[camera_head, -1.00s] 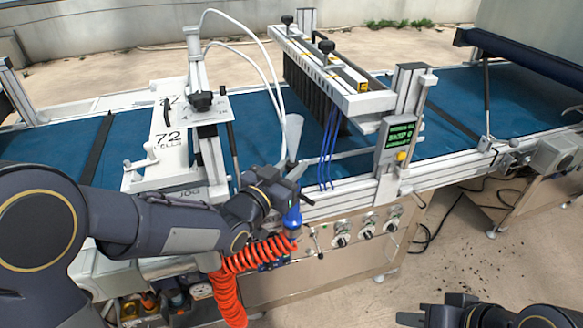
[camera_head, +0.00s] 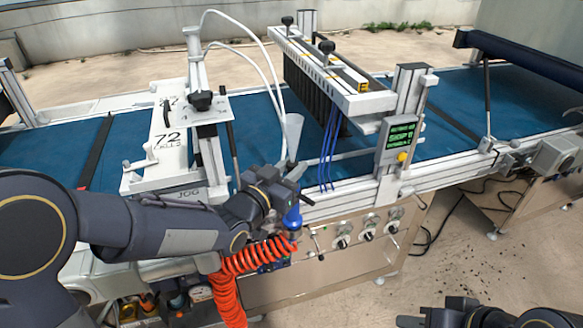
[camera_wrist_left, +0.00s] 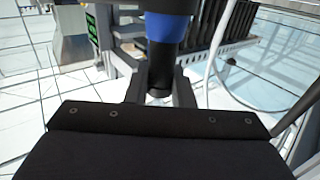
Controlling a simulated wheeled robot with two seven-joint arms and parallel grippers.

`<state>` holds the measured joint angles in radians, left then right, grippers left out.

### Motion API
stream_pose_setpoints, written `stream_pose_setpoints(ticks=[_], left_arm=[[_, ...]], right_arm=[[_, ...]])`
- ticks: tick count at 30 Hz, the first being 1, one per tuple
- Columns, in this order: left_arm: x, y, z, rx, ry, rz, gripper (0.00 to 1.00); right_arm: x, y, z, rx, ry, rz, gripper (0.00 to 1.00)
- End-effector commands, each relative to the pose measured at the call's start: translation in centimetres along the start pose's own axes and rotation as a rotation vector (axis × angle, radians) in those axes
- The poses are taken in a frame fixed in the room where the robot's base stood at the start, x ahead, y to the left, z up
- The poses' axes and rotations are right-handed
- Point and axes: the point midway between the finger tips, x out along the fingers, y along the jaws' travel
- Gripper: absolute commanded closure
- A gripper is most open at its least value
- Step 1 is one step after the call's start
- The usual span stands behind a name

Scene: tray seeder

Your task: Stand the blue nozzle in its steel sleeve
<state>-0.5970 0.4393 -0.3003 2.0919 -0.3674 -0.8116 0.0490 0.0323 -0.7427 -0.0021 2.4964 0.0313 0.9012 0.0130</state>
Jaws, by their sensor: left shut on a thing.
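The blue nozzle (camera_head: 292,217) is held by my left gripper (camera_head: 286,190) at the front side of the seeder, with a coiled orange hose (camera_head: 232,270) close below it. In the left wrist view the nozzle (camera_wrist_left: 167,26) shows as a blue band on a dark body between the fingers of my left gripper (camera_wrist_left: 160,92), which are shut on it. The nozzle looks roughly upright in the head view. I cannot make out the steel sleeve; the nozzle's lower end is partly lost against the hose and front panel. My right gripper (camera_head: 425,317) is at the bottom edge, partly cut off.
The blue conveyor belt (camera_head: 60,150) runs behind the left arm. A white plate marked 72 (camera_head: 155,140), a seeding bar (camera_head: 330,75) and a green display (camera_head: 398,138) stand over it. Knobs (camera_head: 342,240) line the front panel. A grey funnel (camera_head: 292,135) stands behind the gripper.

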Motion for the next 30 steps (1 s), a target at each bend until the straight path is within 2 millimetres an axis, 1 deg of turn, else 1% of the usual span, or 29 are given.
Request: stream_pose_setpoints(ticks=[21,30], left_arm=[[0.01,0.01,0.32,0.0,0.004,0.0,1.0],[0.01,0.02,0.28,0.0,0.003,0.0,1.0]], right_arm=[[0.92,0.42,0.46,0.0,0.0,0.0,0.67],[0.91,0.42,0.46,0.0,0.0,0.0,0.67]])
